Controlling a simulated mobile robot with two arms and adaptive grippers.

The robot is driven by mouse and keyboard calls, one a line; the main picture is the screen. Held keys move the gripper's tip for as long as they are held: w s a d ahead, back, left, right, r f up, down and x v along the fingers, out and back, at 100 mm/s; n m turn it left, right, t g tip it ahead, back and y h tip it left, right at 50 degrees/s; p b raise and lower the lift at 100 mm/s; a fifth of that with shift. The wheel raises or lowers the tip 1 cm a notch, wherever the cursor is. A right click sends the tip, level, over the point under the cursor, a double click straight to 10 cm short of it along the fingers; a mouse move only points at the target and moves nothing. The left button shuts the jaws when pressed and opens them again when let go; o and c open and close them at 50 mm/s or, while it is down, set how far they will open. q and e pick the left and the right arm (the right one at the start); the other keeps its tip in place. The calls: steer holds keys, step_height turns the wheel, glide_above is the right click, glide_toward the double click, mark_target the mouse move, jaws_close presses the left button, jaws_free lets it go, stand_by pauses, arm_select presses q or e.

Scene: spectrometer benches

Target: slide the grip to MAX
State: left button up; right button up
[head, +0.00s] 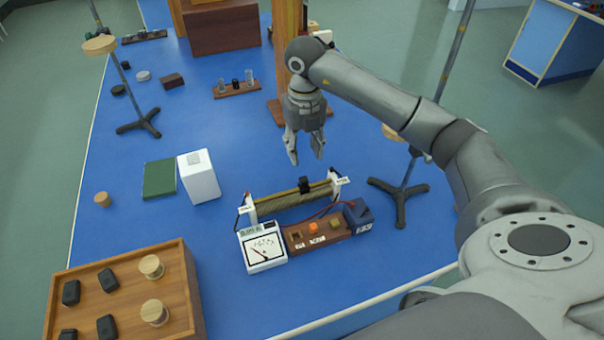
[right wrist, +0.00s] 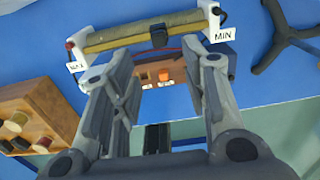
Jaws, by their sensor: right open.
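The sliding rheostat (head: 285,200) lies on the blue bench, a wire-wound tube between two white end supports. Its black grip (head: 305,185) sits on the top rod, right of the middle, in the head view. In the right wrist view the grip (right wrist: 158,36) shows between the MAX label (right wrist: 76,67) at the left end and the MIN label (right wrist: 223,35) at the right end. My right gripper (head: 306,156) is open and empty, pointing down above and a little behind the grip, apart from it. My left gripper is not in view.
A white meter (head: 263,262) and a wooden switch board (head: 318,241) stand in front of the rheostat. A stand (head: 400,192) is to its right. A white box (head: 199,178) and a wooden tray (head: 190,290) are to the left.

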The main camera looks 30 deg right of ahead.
mark_target(304, 178)
step_height(304, 178, down, 10)
steer(key=shift+f+p, duration=0.15)
steer(key=shift+p, duration=1)
steer(key=shift+c, duration=0.5)
jaws_close()
